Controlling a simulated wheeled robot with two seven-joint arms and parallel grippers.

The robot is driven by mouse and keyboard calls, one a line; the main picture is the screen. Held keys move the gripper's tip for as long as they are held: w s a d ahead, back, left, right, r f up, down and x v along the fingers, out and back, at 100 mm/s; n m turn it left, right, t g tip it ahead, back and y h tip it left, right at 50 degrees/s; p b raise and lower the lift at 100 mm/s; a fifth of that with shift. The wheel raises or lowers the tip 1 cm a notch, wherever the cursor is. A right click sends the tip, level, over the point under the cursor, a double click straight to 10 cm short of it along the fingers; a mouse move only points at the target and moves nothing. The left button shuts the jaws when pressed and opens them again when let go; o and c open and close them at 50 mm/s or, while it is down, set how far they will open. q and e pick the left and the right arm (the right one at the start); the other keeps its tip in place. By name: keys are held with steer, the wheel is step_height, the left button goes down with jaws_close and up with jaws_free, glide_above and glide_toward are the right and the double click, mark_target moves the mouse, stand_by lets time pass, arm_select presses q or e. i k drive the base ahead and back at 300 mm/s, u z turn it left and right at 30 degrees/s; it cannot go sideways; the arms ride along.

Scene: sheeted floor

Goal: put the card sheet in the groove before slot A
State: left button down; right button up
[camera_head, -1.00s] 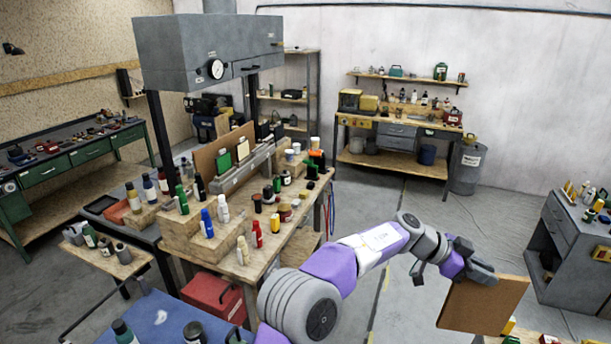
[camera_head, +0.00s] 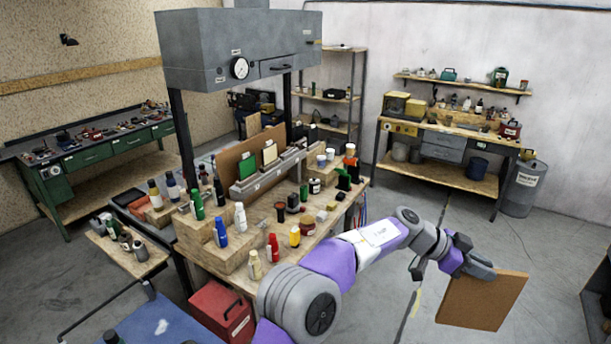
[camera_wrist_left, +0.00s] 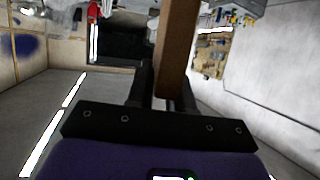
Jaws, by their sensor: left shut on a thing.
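The brown card sheet (camera_head: 484,300) hangs tilted from my left gripper (camera_head: 472,268) at the lower right of the head view, over open floor. In the left wrist view the sheet (camera_wrist_left: 178,50) shows nearly edge-on between the fingers of my left gripper (camera_wrist_left: 162,92). A grey grooved rack (camera_head: 268,178) stands on the wooden workbench, left of and beyond the gripper. The grooves and slot letters are too small to tell apart. My right gripper is out of view.
Several bottles, such as a red one (camera_head: 272,247) and a white one (camera_head: 240,217), crowd the workbench in front of the rack. A grey press housing (camera_head: 235,48) overhangs the bench. A red toolbox (camera_head: 222,312) sits below. Open floor lies right of the bench.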

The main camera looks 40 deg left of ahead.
mark_target(254, 182)
steer(key=i, duration=1.9)
steer(key=u, duration=2.4)
steer(key=i, duration=1.65)
